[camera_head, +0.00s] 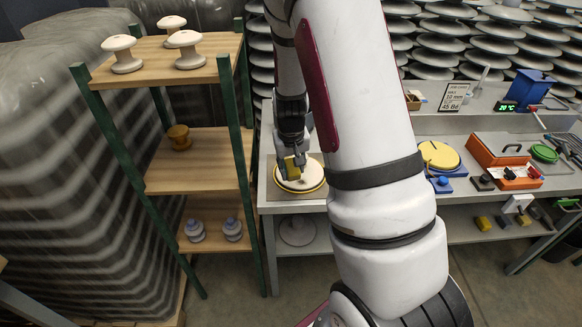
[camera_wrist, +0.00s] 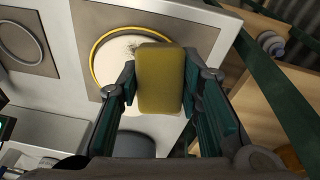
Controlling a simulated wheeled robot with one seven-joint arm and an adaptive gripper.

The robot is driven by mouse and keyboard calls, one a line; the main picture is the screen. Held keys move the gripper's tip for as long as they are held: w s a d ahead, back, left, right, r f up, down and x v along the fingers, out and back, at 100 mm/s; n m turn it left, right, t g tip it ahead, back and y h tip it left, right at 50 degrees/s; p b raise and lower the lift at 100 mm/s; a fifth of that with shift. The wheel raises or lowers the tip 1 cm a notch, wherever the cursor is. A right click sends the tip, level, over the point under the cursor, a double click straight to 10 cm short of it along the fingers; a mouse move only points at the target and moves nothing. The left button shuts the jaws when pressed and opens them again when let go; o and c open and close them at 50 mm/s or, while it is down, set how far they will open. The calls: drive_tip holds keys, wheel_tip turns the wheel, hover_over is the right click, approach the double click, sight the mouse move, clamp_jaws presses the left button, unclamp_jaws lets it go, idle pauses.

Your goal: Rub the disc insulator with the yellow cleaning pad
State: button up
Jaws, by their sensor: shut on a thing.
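My gripper (camera_head: 292,163) is shut on the yellow cleaning pad (camera_wrist: 161,80). In the head view the pad (camera_head: 291,168) is small and partly hidden by the fingers. The disc insulator (camera_head: 306,183) is a cream disc with a yellow rim, lying on the grey bench left of my arm. In the wrist view the disc (camera_wrist: 113,52) lies behind the pad and shows a dark smudge near the pad's upper left edge. The pad is over the disc; I cannot tell whether they touch. My arm hides part of the bench to the right.
A wooden shelf rack (camera_head: 190,168) with green posts stands left, close to the gripper, holding white insulators (camera_head: 126,53) on top.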

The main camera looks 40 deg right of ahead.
sight(311, 185)
drive_tip(key=shift+w+d+f+b, duration=0.15)
drive_tip(key=shift+w+f+b, duration=0.1)
drive_tip(key=shift+f+b, duration=0.45)
drive_tip(key=shift+w+d+f+b, duration=0.25)
drive_tip(key=shift+f+b, duration=0.2)
drive_tip(key=shift+f, duration=0.55)
drive_tip(key=shift+w+d+f+b, duration=0.1)
drive_tip(key=shift+w+f+b, duration=0.15)
drive_tip(key=shift+f+b, duration=0.45)
drive_tip(key=shift+w+d+f+b, duration=0.15)
drive_tip(key=shift+f+b, duration=0.15)
drive_tip(key=shift+f, duration=0.3)
drive_tip(key=shift+w+f+b, duration=0.15)
drive_tip(key=shift+f+b, duration=0.1)
drive_tip(key=shift+f, duration=0.3)
drive_tip(key=shift+s+d+r, duration=0.1)
drive_tip(key=shift+s+d, duration=0.35)
drive_tip(key=shift+d, duration=0.2)
drive_tip(key=shift+s+d, duration=0.45)
drive_tip(key=shift+d, duration=0.2)
drive_tip(key=shift+s+d, duration=0.5)
drive_tip(key=shift+d, duration=0.2)
drive_tip(key=shift+s+d, duration=0.45)
drive_tip(key=shift+d, duration=0.2)
drive_tip(key=shift+p, duration=0.3)
